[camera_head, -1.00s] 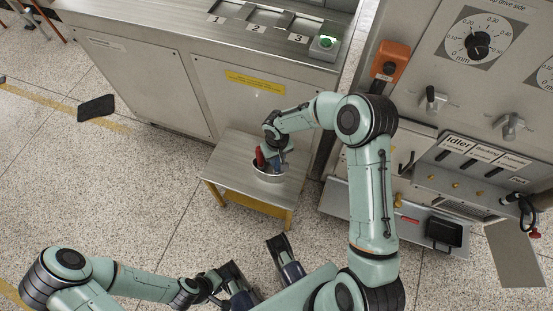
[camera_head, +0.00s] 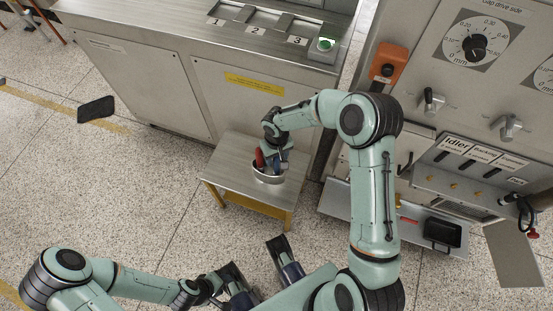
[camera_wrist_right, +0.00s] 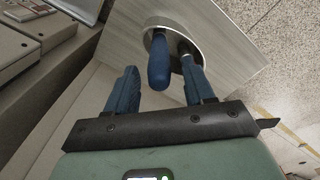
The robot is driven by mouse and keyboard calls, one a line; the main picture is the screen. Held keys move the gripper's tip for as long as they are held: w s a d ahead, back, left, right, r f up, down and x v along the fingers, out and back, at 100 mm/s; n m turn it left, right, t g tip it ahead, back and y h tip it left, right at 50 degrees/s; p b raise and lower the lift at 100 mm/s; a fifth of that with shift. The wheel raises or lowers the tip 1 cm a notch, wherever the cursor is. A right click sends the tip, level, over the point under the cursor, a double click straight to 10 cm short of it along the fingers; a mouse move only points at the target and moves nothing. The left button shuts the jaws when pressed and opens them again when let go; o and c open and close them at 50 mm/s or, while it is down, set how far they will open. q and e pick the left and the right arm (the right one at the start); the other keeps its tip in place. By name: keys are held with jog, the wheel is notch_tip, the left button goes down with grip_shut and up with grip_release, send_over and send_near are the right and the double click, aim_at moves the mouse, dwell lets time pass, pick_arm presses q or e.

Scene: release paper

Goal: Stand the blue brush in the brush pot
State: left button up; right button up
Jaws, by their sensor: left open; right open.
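The blue brush (camera_wrist_right: 158,64) shows in the right wrist view as a blue handle standing up from the brush pot (camera_wrist_right: 202,38), between the fingers of my right gripper (camera_wrist_right: 160,82). The fingers are open, with room beside the handle. In the head view the brush pot (camera_head: 268,178) is a pale round pot on a small table. My right gripper (camera_head: 272,153) is above it and hides part of its inside. A red handle (camera_head: 259,158) also stands at the pot's left side. My left gripper (camera_head: 213,291) is low in the picture, away from the pot, and empty.
The small metal-topped table (camera_head: 226,172) has clear space left of the pot. A steel cabinet (camera_head: 255,97) stands behind it. A machine panel (camera_head: 480,110) with knobs is at the right, with a low tray (camera_head: 345,207) near the table. A dark object (camera_head: 96,109) lies on the floor at left.

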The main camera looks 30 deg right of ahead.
notch_tip(320, 180, up, 9)
jog(key=shift+s+f+p, duration=0.1)
jog(key=shift+s+p, duration=0.05)
jog(key=shift+p, duration=0.5)
jog(key=s+a+f+y, duration=0.2)
jog(key=s+a+f, duration=0.3)
jog(key=s+f, duration=0.25)
jog(key=s+a+f+y, duration=0.2)
jog(key=s+a+f, duration=0.2)
jog(key=s+f, duration=0.3)
jog(key=s+f+m, duration=0.1)
jog(key=s+f, duration=0.2)
jog(key=s, duration=0.3)
jog(key=s+a+f+m, duration=0.1)
jog(key=s+f+m, duration=0.1)
jog(key=s, duration=0.3)
jog(key=shift+s+f+g, duration=0.3)
jog(key=shift+s+f, duration=0.1)
jog(key=shift+f, duration=0.4)
jog(key=shift+r, duration=0.1)
